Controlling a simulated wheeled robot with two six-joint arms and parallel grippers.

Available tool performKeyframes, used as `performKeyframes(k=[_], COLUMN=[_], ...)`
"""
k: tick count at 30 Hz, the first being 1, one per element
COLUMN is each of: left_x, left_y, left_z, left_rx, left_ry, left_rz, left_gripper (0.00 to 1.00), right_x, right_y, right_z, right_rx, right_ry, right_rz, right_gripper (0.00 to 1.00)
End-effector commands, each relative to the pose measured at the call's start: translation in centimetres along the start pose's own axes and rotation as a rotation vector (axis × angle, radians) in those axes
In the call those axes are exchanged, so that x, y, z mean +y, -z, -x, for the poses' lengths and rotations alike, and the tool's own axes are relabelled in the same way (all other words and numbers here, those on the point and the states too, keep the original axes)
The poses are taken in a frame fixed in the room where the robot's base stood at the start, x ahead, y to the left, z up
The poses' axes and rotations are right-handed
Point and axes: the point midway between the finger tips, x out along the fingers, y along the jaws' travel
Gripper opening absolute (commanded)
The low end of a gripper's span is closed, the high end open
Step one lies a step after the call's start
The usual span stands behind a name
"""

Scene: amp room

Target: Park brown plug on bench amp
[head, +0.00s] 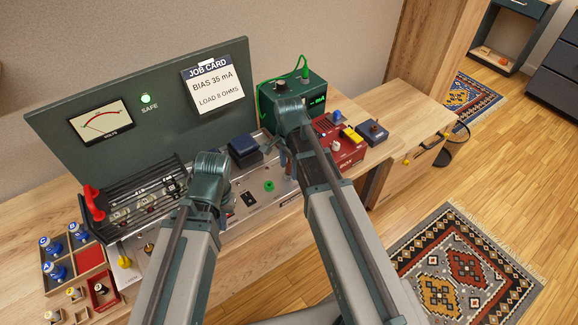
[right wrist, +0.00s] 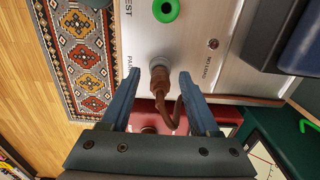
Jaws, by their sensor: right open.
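The brown plug (right wrist: 160,82) stands at a round grey post on the silver panel of the bench amp (right wrist: 205,72), beside lettering that begins "PAR". A brown cable loops from it. My right gripper (right wrist: 157,95) is open, with one blue finger on each side of the plug and gaps between. In the head view my right gripper (head: 287,160) is over the right end of the amp panel (head: 262,208), its arm hiding the plug. My left gripper (head: 203,205) is over the amp's left part; its fingertips are hidden, so its opening does not show.
A green socket (head: 269,185) and a dark blue block (head: 243,150) are on the amp. A green meter box (head: 312,92) and a red box (head: 338,150) stand right of it. A tray with blue-topped pieces (head: 55,272) is at the left.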

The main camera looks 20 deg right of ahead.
Motion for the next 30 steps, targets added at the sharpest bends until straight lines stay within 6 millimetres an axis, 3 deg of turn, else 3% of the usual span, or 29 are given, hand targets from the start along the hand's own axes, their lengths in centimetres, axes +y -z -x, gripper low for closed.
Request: performKeyframes(k=[11, 30], left_x=[-0.3, -1.2], left_y=[-0.2, -0.7], left_z=[2.9, 12.4], left_rx=[0.0, 0.0], left_ry=[0.0, 0.0], left_rz=[0.0, -0.001], left_gripper=[0.0, 0.0], right_x=[0.0, 0.0], right_y=[0.0, 0.0], right_z=[3.0, 12.5], right_rx=[0.0, 0.0], right_ry=[0.0, 0.0], right_rz=[0.0, 0.0], right_gripper=[0.62, 0.62])
